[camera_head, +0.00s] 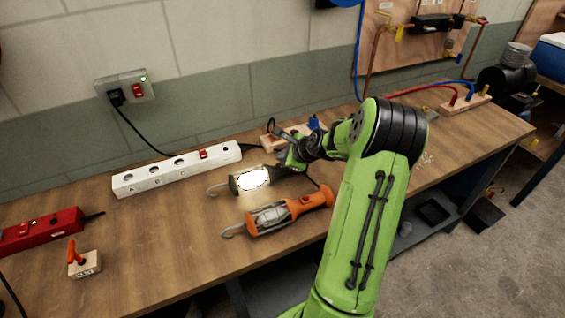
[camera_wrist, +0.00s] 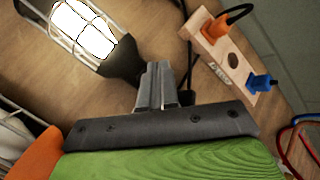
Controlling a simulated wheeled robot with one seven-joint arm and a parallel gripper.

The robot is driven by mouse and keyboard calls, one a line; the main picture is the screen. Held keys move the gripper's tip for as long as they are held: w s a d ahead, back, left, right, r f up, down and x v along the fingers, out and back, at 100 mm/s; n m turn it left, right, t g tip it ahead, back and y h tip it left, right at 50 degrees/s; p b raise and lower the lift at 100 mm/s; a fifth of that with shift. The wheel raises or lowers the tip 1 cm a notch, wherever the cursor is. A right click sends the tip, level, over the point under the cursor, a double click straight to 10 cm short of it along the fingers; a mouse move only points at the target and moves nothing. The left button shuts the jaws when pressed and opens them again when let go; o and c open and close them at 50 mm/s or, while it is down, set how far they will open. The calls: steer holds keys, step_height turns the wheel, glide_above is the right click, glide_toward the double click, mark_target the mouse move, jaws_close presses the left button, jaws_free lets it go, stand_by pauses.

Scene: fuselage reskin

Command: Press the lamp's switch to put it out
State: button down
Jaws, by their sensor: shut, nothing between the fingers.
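A work lamp with a wire cage and black handle is lit; its bright head (camera_head: 255,179) lies on the wooden bench, and it also shows at the upper left of the wrist view (camera_wrist: 88,28). My gripper (camera_head: 285,157) is shut and empty, at the handle end of this lamp. In the wrist view its closed fingertips (camera_wrist: 156,70) lie beside or over the black handle. I cannot tell whether they touch it. The switch is not visible; the gripper covers part of the handle.
An unlit orange caged lamp (camera_head: 272,217) lies in front of the lit one. A white power strip (camera_head: 175,170) lies behind left. A wooden socket block (camera_wrist: 222,65) with orange and blue plugs stands close behind the gripper. A red strip (camera_head: 40,232) lies far left.

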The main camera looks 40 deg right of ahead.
steer(key=shift+f, duration=0.1)
steer(key=shift+r+p, duration=0.45)
steer(key=shift+p, duration=0.15)
steer(key=shift+r, duration=0.1)
step_height(320, 180, up, 6)
steer(key=p, duration=0.5)
